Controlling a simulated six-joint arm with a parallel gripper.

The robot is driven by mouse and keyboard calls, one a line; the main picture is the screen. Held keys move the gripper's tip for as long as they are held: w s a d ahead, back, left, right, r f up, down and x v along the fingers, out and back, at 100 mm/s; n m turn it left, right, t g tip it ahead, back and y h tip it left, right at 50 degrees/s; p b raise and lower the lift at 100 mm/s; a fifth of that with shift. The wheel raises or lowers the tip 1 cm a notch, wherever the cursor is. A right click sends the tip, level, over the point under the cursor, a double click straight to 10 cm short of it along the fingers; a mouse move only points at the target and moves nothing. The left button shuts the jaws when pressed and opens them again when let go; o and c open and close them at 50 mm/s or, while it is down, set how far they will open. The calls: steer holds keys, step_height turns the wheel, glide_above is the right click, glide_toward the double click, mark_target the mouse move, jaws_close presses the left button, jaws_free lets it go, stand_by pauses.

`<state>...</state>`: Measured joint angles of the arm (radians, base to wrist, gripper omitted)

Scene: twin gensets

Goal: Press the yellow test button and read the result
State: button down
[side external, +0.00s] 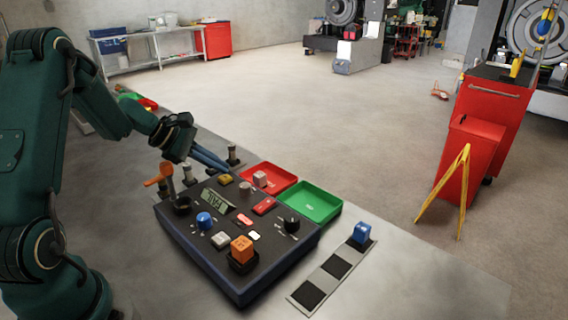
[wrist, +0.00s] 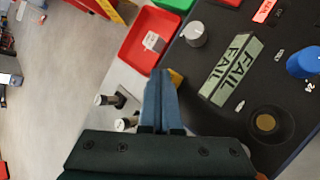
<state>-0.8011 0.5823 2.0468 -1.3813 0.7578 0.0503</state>
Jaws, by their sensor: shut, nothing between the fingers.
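The yellow test button (side external: 225,179) is on the far left part of the dark control panel (side external: 175,232). In the wrist view the yellow button (wrist: 176,77) shows only partly, beside the fingertips. My gripper (side external: 230,170) has its blue fingers together and empty, with the tips close to the button; I cannot tell whether they touch it. The wrist view shows the closed fingertips (wrist: 160,72) at the panel's edge. The display (side external: 218,200) is lit pale green. In the wrist view the display (wrist: 231,70) reads FAIL on two lines.
The panel holds a blue knob (side external: 204,221), a grey knob (wrist: 194,34), a black knob (side external: 291,222) and an orange cube (side external: 242,248). An orange lever (side external: 158,175) and metal posts (wrist: 103,100) stand near the gripper. Red (side external: 280,182) and green (side external: 310,201) trays lie behind.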

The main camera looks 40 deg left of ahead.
steer(key=shift+s+d+f, duration=0.1)
steer(key=shift+s+f, duration=0.05)
steer(key=shift+f, duration=0.85)
stand_by(0.8)
steer(key=shift+r, duration=0.1)
stand_by(0.3)
steer(key=shift+s+d+r, duration=0.25)
steer(key=shift+r, duration=0.5)
steer(key=shift+w+r, duration=0.1)
steer(key=shift+r, duration=2.45)
